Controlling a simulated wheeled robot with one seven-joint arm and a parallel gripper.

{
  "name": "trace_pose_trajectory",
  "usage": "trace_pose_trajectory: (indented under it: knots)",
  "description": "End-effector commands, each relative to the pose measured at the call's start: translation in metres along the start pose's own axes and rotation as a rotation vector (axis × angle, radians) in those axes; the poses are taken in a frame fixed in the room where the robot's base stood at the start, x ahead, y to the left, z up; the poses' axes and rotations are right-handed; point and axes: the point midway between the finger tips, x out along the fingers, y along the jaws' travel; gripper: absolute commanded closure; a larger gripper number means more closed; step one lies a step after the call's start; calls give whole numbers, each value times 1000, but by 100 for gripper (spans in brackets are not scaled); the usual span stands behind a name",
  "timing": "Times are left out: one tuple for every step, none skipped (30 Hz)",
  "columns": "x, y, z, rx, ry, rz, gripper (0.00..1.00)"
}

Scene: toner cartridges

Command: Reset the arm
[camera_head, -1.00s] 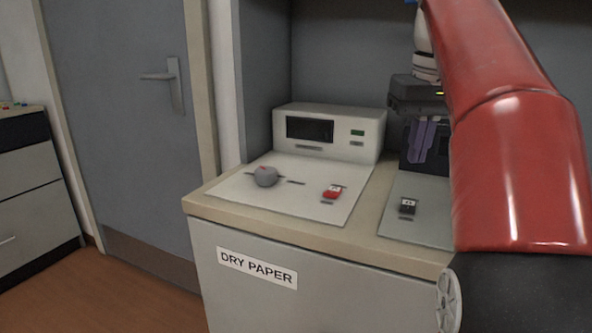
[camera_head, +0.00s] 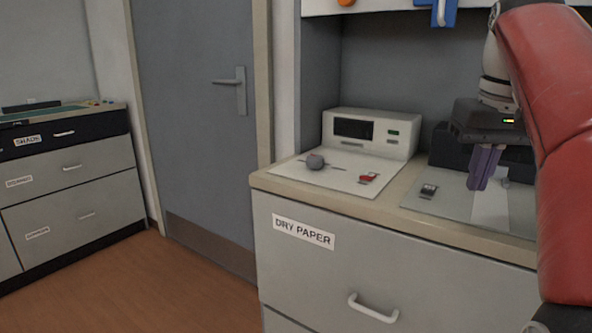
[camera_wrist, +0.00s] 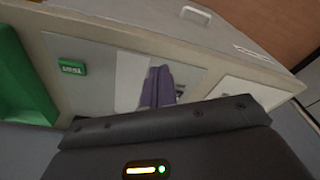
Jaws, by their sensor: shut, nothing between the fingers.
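My gripper (camera_head: 484,168) is at the right in the head view, pointing down over the right-hand grey panel on the counter. Its purple fingers are together with nothing between them. In the wrist view the purple fingers (camera_wrist: 157,88) show closed above the counter surface. My red arm covers the right edge of the head view.
A white device (camera_head: 370,132) with a dark display stands on the counter. Its white panel (camera_head: 335,179) bears a grey knob (camera_head: 315,161) and a red switch (camera_head: 368,178). A black switch (camera_head: 428,191) is on the right panel. A door (camera_head: 200,110) and drawers (camera_head: 65,180) stand left.

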Motion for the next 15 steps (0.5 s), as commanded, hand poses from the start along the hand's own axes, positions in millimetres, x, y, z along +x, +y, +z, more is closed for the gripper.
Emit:
trace_pose_trajectory:
  knots:
    - [1, -2, 3, 0, 6, -2, 100]
    - [2, -3, 4, 0, 11, -2, 100]
    - [5, -4, 6, 0, 15, -3, 100]
    - [6, -5, 7, 0, 19, -4, 100]
    - [8, -7, 8, -1, 25, -5, 100]
    - [12, -9, 11, -2, 29, -7, 100]
    - [14, -10, 12, -3, 36, -8, 100]
    - [17, -12, 14, -4, 40, -9, 100]
    - [21, -15, 17, -4, 48, -11, 100]
    - [24, -17, 20, -4, 55, -12, 100]
    - [28, -19, 22, -5, 60, -13, 100]
    - [33, -22, 26, -6, 69, -14, 100]
    - [37, -25, 30, -7, 78, -15, 100]
    - [42, -28, 33, -9, 85, -16, 100]
    - [50, -32, 38, -11, 97, -18, 100]
